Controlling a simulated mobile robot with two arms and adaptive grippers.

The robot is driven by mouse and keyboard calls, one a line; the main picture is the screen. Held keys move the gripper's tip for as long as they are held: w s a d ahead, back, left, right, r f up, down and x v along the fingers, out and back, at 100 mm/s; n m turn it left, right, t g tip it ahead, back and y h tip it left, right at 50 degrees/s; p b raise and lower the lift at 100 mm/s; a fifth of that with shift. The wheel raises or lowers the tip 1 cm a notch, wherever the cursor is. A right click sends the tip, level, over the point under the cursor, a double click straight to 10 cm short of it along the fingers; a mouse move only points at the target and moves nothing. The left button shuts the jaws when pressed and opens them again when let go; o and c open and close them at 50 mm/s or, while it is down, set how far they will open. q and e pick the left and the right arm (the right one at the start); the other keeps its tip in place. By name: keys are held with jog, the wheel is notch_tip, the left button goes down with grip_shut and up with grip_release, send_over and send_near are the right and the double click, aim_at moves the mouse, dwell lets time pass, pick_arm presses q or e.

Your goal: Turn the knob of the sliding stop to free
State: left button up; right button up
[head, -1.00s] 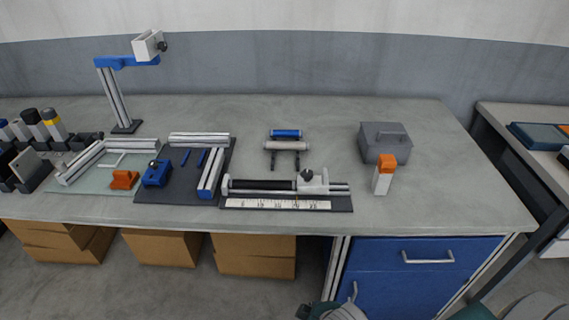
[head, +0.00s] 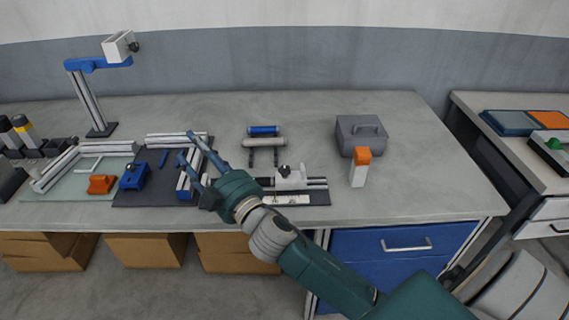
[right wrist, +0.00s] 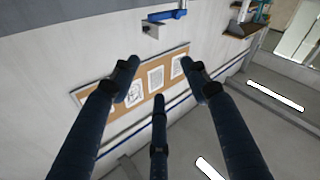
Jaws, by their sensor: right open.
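The sliding stop (head: 292,182) is a light grey block on the rail of a measuring fixture on the bench. Its dark knob (head: 285,170) sticks up on top. The fixture's printed scale (head: 288,199) shows in front of the stop, and its left part is hidden behind my right gripper. My right gripper (head: 187,146) is open and empty, in front of the fixture's left end as seen in the head view, its fingers pointing up and left, away from the knob. In the right wrist view its spread fingers (right wrist: 160,75) face the wall. My left gripper is not in view.
A grey box with a handle (head: 361,137) and an orange-capped white block (head: 359,168) stand right of the fixture. Rollers (head: 263,143) lie behind it. A dark mat (head: 142,196) with a blue block (head: 134,177) is at left. The bench's right end is clear.

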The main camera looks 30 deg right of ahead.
jog(key=w+a+r+n+g+y, duration=0.1)
jog(key=a+r+n+g+y, duration=0.1)
jog(key=a+r+n+y, duration=0.65)
jog(key=a+f+n+g+y, duration=0.1)
jog(key=a+n+g+y, duration=0.25)
jog(key=a+n, duration=0.2)
jog(key=n+g+h, duration=0.1)
jog(key=g+h, duration=1.3)
jog(key=h, duration=0.1)
send_near(285, 168)
notch_tip(285, 168, down, 8)
jog(key=shift+w+a+f+p, duration=0.15)
jog(key=shift+p, duration=1)
jog(key=c, duration=1.2)
jog(key=shift+o, duration=0.2)
